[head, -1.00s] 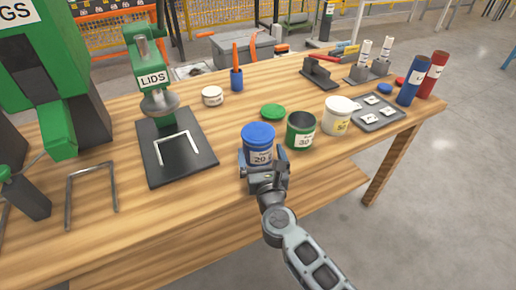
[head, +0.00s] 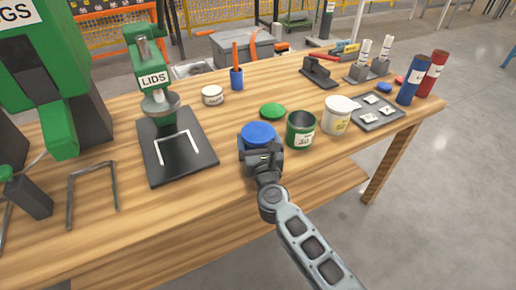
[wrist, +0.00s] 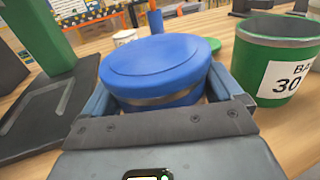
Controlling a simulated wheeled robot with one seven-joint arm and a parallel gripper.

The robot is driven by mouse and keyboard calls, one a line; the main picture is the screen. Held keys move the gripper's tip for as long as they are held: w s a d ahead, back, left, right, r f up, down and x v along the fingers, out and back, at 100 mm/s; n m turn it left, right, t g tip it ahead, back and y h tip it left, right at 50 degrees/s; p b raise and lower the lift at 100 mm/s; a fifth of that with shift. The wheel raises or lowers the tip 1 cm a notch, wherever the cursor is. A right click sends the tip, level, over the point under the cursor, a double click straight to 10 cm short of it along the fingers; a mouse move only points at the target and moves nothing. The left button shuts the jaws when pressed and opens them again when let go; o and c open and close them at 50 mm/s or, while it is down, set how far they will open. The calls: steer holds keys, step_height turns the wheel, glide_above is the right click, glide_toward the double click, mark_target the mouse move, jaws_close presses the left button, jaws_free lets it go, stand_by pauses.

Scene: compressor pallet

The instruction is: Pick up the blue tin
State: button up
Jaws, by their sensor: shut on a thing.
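The blue tin (head: 258,135) has a blue lid and stands upright near the front edge of the wooden workbench. In the wrist view the blue tin (wrist: 155,70) sits between the two fingers. My gripper (head: 261,156) is shut on it from the front, one finger on each side; it fills the bottom of the wrist view (wrist: 160,108). The gripper hides the tin's label and lower part. I cannot tell whether the tin's base touches the bench.
A green open tin (head: 300,130) marked 30 stands just right of the blue tin. A green lid (head: 273,111) lies behind it, and a white tub (head: 337,115) stands further right. The green lid press (head: 160,105) on its black plate is at left. Bare bench (head: 110,235) lies front left.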

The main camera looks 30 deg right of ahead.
mark_target(258, 131)
steer(key=shift+c, duration=0.5)
steer(key=shift+r, duration=0.1)
steer(key=shift+r+p, duration=0.75)
steer(key=shift+r, duration=0.45)
step_height(258, 131, up, 2)
steer(key=shift+p, duration=0.55)
steer(key=s+d+r+p, duration=0.3)
steer(key=s+d+r, duration=0.3)
steer(key=d, duration=0.3)
steer(key=shift+s+d+r, duration=0.2)
steer(key=shift+s+d, duration=0.05)
steer(key=shift+d, duration=0.1)
